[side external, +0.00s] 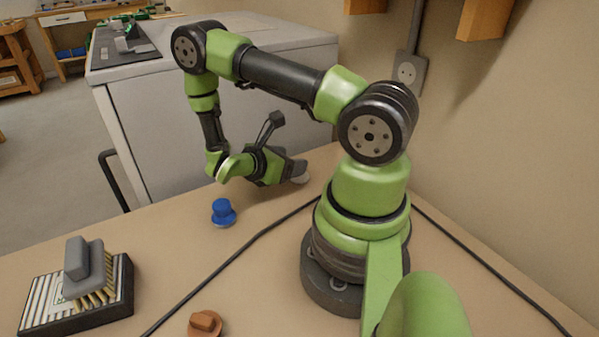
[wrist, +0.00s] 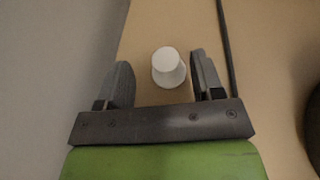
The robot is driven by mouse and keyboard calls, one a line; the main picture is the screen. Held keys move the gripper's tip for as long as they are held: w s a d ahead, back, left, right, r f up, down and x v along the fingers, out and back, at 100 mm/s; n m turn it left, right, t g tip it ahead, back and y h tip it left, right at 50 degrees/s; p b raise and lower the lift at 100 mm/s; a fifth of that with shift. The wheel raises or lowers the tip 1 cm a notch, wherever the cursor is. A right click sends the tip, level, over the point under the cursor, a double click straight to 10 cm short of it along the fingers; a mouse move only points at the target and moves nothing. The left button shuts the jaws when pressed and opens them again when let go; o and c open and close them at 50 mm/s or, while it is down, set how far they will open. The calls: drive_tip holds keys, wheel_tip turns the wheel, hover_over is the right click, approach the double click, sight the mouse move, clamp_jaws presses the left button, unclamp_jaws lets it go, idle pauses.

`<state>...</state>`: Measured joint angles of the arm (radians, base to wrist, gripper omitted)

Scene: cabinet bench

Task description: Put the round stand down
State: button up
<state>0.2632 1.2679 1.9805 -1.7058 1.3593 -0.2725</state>
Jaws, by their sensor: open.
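A small white round piece (wrist: 168,68), most likely the round stand, is on the bench between the two fingers of my gripper (wrist: 160,82). In the wrist view the fingers are apart, with a gap on each side of it.
A blue round piece (side external: 223,212) and a brown one (side external: 205,324) stand on the bench (side external: 165,240). A grey-handled brush (side external: 85,268) rests on a striped block (side external: 45,305) at left. A black cable (side external: 245,247) crosses the bench. A grey cabinet (side external: 160,120) stands behind.

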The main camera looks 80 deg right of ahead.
drive_tip(key=x, duration=0.3)
drive_tip(key=f+x, duration=0.1)
drive_tip(key=x, duration=0.1)
drive_tip(key=shift+s+f, duration=0.1)
drive_tip(key=shift+s, duration=0.15)
drive_tip(key=c, duration=1)
drive_tip(key=shift+c, duration=0.2)
wheel_tip(320, 180, up, 10)
drive_tip(key=shift+r, duration=0.15)
